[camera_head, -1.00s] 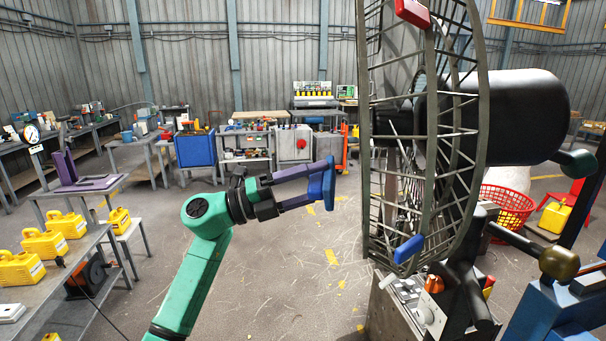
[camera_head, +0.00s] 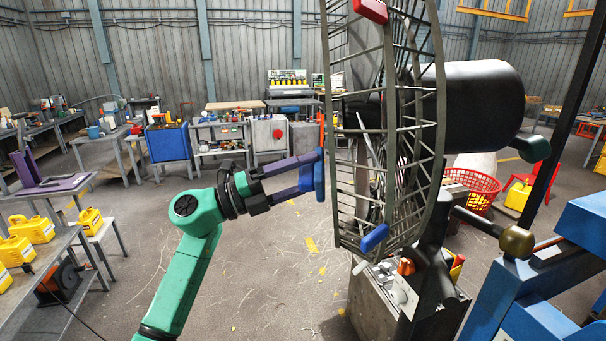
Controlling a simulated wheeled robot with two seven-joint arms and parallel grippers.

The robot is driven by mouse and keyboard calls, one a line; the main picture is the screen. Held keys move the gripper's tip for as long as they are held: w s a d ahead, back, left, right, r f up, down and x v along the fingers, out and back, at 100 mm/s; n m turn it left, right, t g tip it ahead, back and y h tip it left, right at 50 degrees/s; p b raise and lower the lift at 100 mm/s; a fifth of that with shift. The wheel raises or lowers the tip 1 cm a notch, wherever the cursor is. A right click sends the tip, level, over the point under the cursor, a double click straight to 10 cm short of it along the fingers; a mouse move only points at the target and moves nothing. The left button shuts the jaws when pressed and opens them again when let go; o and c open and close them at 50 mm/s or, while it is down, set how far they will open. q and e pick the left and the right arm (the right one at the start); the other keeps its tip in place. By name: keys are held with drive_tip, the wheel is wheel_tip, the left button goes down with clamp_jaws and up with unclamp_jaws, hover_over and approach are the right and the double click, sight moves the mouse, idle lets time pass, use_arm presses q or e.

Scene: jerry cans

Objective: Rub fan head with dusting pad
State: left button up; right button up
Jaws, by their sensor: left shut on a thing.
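The fan head (camera_head: 392,120) is a large dark wire cage with a black motor housing (camera_head: 470,105) behind it, mounted on a grey metal base. A red clip sits at the top of its rim and a blue clip at the bottom. My left gripper (camera_head: 312,176) is shut on the blue dusting pad (camera_head: 319,175). The pad stands upright, its face toward the left side of the cage. It is very close to the cage; I cannot tell whether they touch. My right gripper is not in view.
A grey table (camera_head: 60,255) with yellow jerry cans (camera_head: 32,229) is at the left. A red basket (camera_head: 470,190) stands behind the fan at the right. Blue machinery (camera_head: 560,270) fills the lower right. The floor between table and fan is open.

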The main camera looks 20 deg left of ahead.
use_arm(q)
drive_tip(key=shift+w+d+r, duration=0.1)
drive_tip(key=shift+w+d, duration=0.05)
drive_tip(key=shift+d, duration=0.65)
